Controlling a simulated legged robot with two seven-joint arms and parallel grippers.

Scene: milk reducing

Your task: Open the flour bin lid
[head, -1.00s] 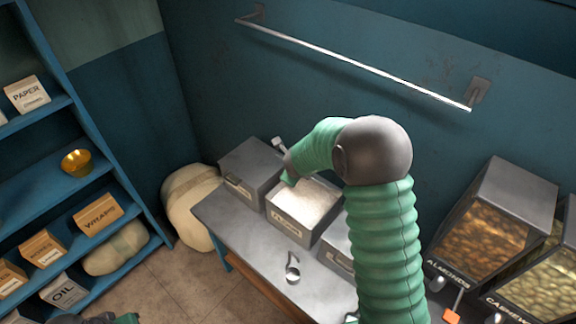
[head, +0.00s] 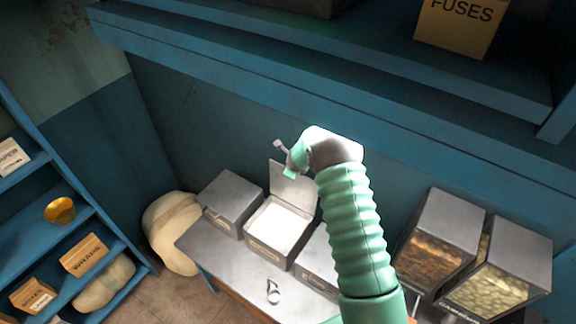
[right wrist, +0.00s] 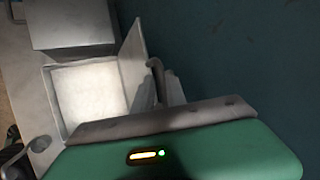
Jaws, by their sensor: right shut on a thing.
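The flour bin (head: 262,250) is the middle one of the grey metal bins on the bench, and white flour shows inside it. Its lid (head: 291,184) stands raised along the back edge. The right wrist view shows the open bin (right wrist: 60,125) and its tilted-up lid (right wrist: 131,62). My right gripper (head: 286,160) is at the lid's upper edge, shut on the lid; in the right wrist view its fingers (right wrist: 163,88) are close together around a dark curved handle. The exact contact is partly hidden by the wrist. My left gripper is not in view.
Closed grey bins stand left (head: 232,202) and right of the flour bin. A small metal scoop (head: 273,292) lies on the bench (head: 222,262). Nut dispensers (head: 450,225) stand at right. A blue shelf (head: 330,75) with a fuses box (head: 462,25) overhangs the back.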

